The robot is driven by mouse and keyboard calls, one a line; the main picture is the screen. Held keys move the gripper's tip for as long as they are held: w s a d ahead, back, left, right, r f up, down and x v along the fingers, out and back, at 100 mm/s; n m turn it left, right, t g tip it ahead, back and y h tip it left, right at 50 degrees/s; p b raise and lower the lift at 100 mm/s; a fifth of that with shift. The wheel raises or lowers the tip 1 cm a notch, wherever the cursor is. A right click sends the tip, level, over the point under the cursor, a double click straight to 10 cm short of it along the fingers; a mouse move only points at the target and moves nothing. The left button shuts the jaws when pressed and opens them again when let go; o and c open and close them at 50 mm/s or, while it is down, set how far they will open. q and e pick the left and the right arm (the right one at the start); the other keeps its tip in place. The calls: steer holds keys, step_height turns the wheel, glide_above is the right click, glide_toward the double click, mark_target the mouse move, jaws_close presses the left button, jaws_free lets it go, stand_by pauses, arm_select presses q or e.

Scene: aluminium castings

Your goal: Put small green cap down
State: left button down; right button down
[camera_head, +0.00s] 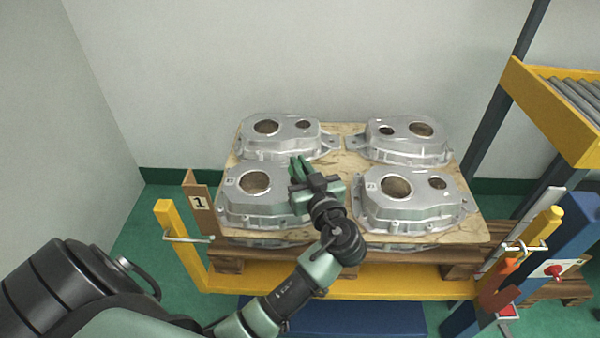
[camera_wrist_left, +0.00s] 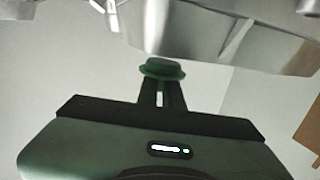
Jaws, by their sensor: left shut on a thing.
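The small green cap (camera_wrist_left: 163,68) is round with a flanged rim. It sits at the tips of my left gripper's fingers in the left wrist view, and the gripper (camera_wrist_left: 162,92) is shut on it. In the head view my left gripper (camera_head: 300,170) reaches over the gap between the castings on the pallet, close to the front left casting (camera_head: 258,190). I cannot clearly tell the cap from the green fingers there. In the left wrist view a casting (camera_wrist_left: 210,30) fills the top of the picture, just beyond the cap. My right gripper is not in view.
Several aluminium castings, including the front right (camera_head: 412,208), back left (camera_head: 285,137) and back right (camera_head: 405,140), lie on a wooden board. A yellow frame (camera_head: 340,281) surrounds the front. A roller conveyor (camera_head: 572,100) is at right.

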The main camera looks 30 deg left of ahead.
arm_select(q)
steer(key=shift+f, duration=1)
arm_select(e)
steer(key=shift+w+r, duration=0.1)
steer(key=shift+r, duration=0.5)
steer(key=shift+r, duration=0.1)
arm_select(q)
steer(key=c, duration=1.6)
jaws_free()
steer(key=shift+o, duration=0.2)
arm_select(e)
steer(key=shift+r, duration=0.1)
arm_select(q)
steer(key=v, duration=1.1)
steer(key=shift+s+d, duration=0.1)
steer(key=shift+d, duration=0.05)
steer(key=shift+s+d, duration=0.2)
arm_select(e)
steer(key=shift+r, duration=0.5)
